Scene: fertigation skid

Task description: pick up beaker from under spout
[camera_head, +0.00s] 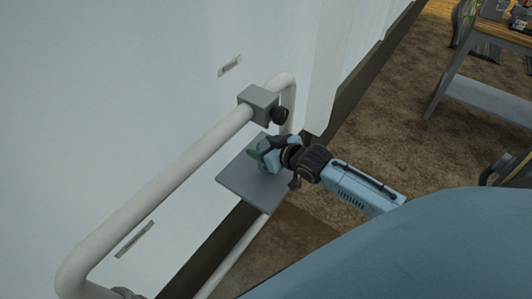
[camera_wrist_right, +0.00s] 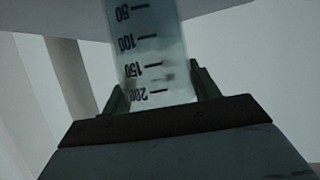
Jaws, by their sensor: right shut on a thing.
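The beaker (camera_wrist_right: 147,50) is clear, with black graduation marks that read upside down in the right wrist view. It stands between the two fingers of my right gripper (camera_wrist_right: 158,95), which is shut on it. In the head view my right gripper (camera_head: 268,153) is over the small grey shelf plate (camera_head: 245,188), and the beaker is too small and covered to make out clearly there. Above the plate a grey block with a dark knob, the likely spout fitting (camera_head: 260,103), sits on the white pipe. My left gripper is not in view.
A thick white pipe (camera_head: 165,180) runs along the pale wall, left of my right gripper. A workbench (camera_head: 490,90) with items stands at the top right. Brown ground (camera_head: 400,130) lies open between the wall and the bench.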

